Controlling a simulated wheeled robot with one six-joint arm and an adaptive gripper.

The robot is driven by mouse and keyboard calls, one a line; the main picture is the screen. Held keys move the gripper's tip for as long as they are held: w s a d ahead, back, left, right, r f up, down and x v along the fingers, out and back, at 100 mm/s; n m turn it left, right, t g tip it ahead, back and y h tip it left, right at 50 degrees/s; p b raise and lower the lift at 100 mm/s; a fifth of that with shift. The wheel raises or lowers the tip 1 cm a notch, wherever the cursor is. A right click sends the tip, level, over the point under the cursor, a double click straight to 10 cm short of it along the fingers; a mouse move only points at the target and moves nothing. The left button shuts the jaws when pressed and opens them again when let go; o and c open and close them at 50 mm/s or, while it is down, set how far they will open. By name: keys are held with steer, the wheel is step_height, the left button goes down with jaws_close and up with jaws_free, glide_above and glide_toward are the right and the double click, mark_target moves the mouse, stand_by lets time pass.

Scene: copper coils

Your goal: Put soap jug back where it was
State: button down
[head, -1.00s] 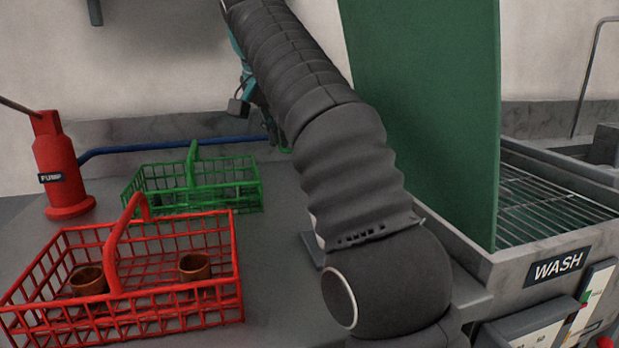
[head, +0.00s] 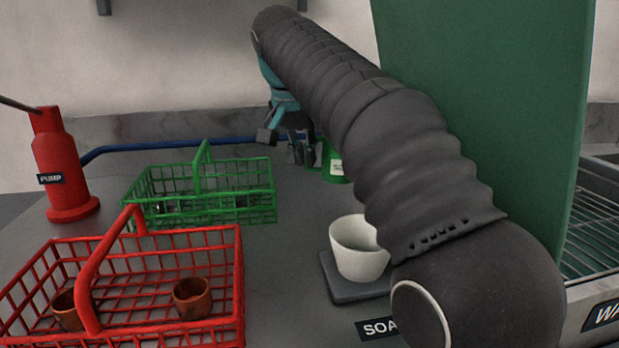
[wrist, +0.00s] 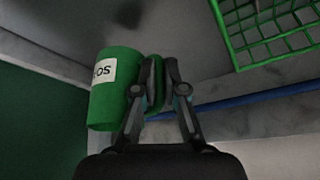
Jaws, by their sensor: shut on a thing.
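The soap jug (head: 335,165) is green with a white label, and shows at the back of the counter in the head view, partly behind my arm. In the wrist view the jug (wrist: 113,95) is at the left, with its handle between my fingers. My gripper (wrist: 160,68) is shut on the handle; in the head view my gripper (head: 303,148) is just left of the jug. Whether the jug touches the counter is unclear. A dark square pad (head: 345,291) with a sign reading "SOA" in front bears a white cup (head: 357,250); my arm covers part of both.
A green wire basket (head: 205,190) stands left of my gripper. A red wire basket (head: 130,290) with two brown cups is nearer. A red pump (head: 62,165) stands far left. A tall green panel (head: 500,90) and the wash basin (head: 595,230) are at the right.

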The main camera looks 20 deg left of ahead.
steer(key=shift+d+f+b, duration=0.1)
steer(key=shift+f+b, duration=0.65)
steer(key=shift+f, duration=1.6)
steer(key=shift+f, duration=0.1)
steer(key=c, duration=1.2)
jaws_free()
steer(key=shift+c, duration=0.2)
steer(key=p+v, duration=0.2)
steer(key=v, duration=1)
